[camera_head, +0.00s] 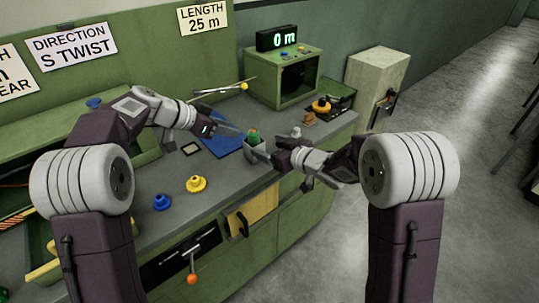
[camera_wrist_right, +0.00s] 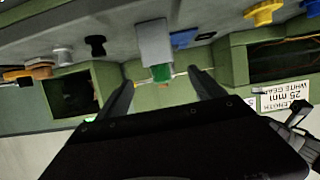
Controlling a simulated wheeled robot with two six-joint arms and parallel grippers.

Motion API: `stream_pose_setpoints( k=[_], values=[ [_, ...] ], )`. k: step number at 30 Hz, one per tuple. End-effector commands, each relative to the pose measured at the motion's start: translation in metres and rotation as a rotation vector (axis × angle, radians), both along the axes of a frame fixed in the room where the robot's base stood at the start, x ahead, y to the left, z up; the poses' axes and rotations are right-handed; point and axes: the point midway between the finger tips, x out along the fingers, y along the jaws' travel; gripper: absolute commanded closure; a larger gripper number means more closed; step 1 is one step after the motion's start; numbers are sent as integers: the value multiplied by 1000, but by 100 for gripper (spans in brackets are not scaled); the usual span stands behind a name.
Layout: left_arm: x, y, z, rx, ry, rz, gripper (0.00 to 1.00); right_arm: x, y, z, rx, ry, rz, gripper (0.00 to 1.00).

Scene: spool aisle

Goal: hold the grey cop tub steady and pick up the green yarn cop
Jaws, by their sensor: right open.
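The grey cop tub (camera_head: 258,151) stands on the bench near its front edge. The green yarn cop (camera_head: 253,137) shows at the tub's open top, its lower part hidden by the tub. In the right wrist view, the tub (camera_wrist_right: 153,40) and green cop (camera_wrist_right: 162,73) appear ahead of the spread fingers. My right gripper (camera_head: 274,150) is open and empty, close to the tub's right side; its fingers also show in the wrist view (camera_wrist_right: 161,80).
A blue mat (camera_head: 222,146) lies left of the tub. Yellow (camera_head: 196,184) and blue (camera_head: 162,202) knobs sit at the front left. A green box with a display (camera_head: 283,78) stands behind. An orange-topped item (camera_head: 321,105) is at the right end.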

Motion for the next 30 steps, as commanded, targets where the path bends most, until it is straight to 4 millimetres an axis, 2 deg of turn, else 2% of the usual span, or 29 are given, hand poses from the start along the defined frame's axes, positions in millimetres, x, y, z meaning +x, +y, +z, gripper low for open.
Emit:
stream_pose_setpoints(
  k=[1,5,11,22,30],
  values=[
    [0,0,0,0,0,0,64,3,1,-16,-11,22,14,22],
    [0,0,0,0,0,0,64,3,1,-37,-13,61,11,22],
    [0,0,0,0,0,0,64,7,3,-42,-14,67,10,22],
    [0,0,0,0,0,0,64,57,40,-68,-16,67,9,22],
    [0,0,0,0,0,0,64,70,49,-74,-15,67,8,22]
  ],
)
